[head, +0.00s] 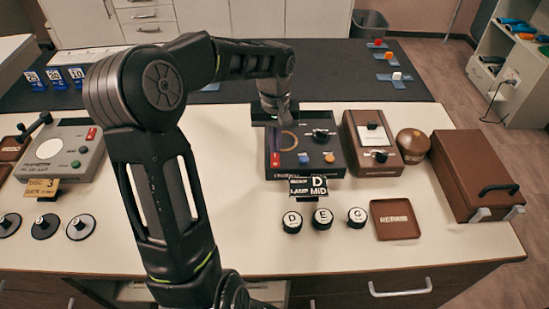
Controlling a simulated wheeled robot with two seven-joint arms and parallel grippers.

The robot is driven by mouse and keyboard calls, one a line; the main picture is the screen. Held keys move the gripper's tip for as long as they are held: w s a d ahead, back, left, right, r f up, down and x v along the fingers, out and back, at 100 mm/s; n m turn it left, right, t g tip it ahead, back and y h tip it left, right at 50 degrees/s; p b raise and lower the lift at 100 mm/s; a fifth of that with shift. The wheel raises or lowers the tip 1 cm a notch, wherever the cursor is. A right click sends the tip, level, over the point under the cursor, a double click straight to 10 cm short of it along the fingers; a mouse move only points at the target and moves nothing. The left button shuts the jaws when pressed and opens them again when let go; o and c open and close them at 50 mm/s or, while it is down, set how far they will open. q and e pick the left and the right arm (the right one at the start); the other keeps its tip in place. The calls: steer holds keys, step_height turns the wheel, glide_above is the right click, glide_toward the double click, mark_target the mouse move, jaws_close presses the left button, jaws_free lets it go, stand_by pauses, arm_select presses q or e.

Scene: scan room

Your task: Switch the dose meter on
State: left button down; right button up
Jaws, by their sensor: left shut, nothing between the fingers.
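My left arm comes in from the lower left and bends over the counter. My left gripper (276,119) points down at the back left of a dark box (277,170) and hides part of it. The fingers are shut and empty; I cannot tell whether they touch the box. The box has a ring, a black knob, a blue button and an orange button. To its right stands a brown device (351,127) with a pale face and a black knob. No readable label tells which is the dose meter. My right gripper is not in view.
A brown tray (394,236), round brown object (412,144) and brown case (474,176) stand right. A grey device (62,150) stands left.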

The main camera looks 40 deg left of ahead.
arm_select(q)
steer(key=shift+f+b, duration=0.7)
steer(key=shift+f, duration=0.3)
stand_by(0.5)
steer(key=shift+r+p, duration=2.55)
steer(key=shift+r, duration=0.95)
